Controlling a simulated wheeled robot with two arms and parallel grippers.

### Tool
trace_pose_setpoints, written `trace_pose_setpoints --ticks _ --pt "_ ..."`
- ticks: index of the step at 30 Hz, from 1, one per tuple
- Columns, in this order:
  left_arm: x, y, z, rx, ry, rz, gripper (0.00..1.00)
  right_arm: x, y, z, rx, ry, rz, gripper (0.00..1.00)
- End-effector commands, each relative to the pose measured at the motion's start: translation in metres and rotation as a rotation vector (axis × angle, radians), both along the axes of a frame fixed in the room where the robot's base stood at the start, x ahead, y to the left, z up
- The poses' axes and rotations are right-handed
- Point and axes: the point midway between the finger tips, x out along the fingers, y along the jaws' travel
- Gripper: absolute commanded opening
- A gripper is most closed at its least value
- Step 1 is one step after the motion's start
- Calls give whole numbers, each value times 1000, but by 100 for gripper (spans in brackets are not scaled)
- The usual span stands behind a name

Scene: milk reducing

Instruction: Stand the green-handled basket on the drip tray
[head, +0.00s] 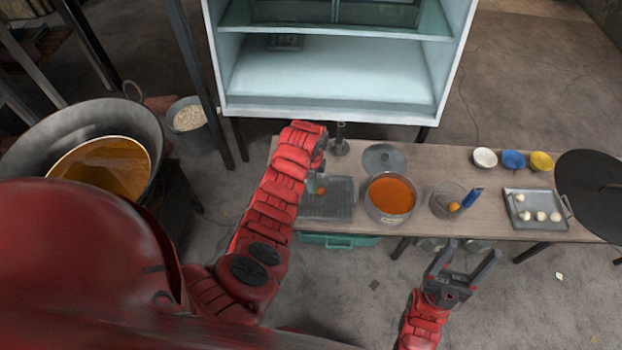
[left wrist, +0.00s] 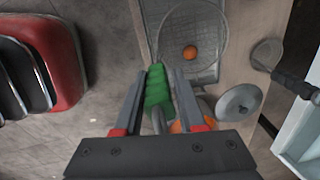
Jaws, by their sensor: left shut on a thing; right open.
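My left gripper (head: 317,172) is shut on the green handle (left wrist: 158,90), which sits between its fingers in the left wrist view. The round wire basket (left wrist: 222,40) extends beyond the fingertips with one orange ball (left wrist: 190,52) in it. The basket is over the grey drip tray (head: 338,208); the tray's grid shows beneath it. I cannot tell whether basket and tray touch. In the head view my arm hides most of the basket; the ball (head: 321,190) shows over the tray. My right gripper (head: 474,250) is open and empty, in front of the table.
A pot of orange liquid (head: 391,194) stands right of the tray, with a lid (head: 383,158) behind it. Further right are a blue-handled basket (head: 447,201), a tray of white balls (head: 536,214) and three small bowls (head: 513,159).

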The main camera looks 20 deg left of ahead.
Motion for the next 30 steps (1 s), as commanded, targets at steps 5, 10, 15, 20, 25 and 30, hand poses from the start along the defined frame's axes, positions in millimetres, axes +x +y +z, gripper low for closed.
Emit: trace_pose_setpoints --ticks 5,10,15,20,25,30 --pt "1 0 1 0 -2 0 0 0 0 1 0 0 0 68" --pt "1 0 0 0 -2 0 0 0 0 0 0 0 0 68" --pt "0 0 -3 0 -1 0 0 0 0 -3 0 0 0 68" --pt "0 0 -6 -1 -1 0 0 0 0 -7 0 0 0 68" --pt "0 0 -6 0 -1 0 59 0 0 -6 0 0 0 68" --pt "0 0 -6 0 0 0 74 0 0 -6 0 0 0 68"
